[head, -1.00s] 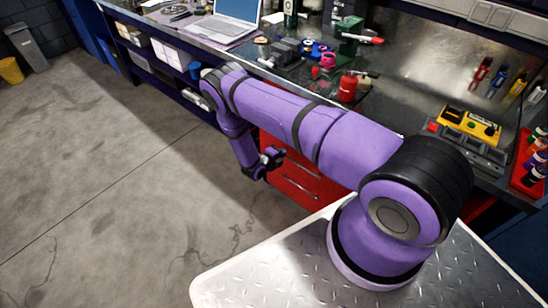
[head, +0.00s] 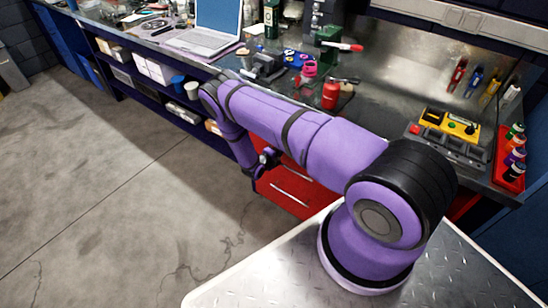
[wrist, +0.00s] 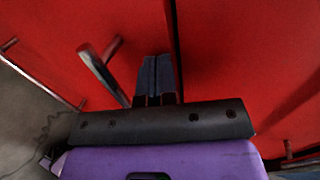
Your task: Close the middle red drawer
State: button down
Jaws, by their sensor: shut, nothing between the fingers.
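The red drawer fronts (head: 288,193) sit under the workbench, partly hidden behind my arm in the head view; two bar handles show there. My gripper (head: 268,160) is beside the upper part of these fronts. In the wrist view, red fronts (wrist: 225,65) fill most of the picture, divided by a dark seam. My gripper (wrist: 156,75) is shut and empty, its fingertips at or very near the red front just left of that seam. A metal bar handle (wrist: 100,72) is left of the fingers. I cannot tell contact or how far the middle drawer stands out.
Open shelves with white boxes (head: 155,70) are left of the drawers. The concrete floor (head: 110,190) in front is clear.

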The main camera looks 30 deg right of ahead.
jog(key=shift+w+d+r, duration=0.1)
jog(key=shift+w+d, duration=0.1)
jog(key=shift+d, duration=0.25)
jog(key=shift+w+d+r, duration=0.1)
jog(key=shift+w+d, duration=0.1)
jog(key=shift+d, duration=0.2)
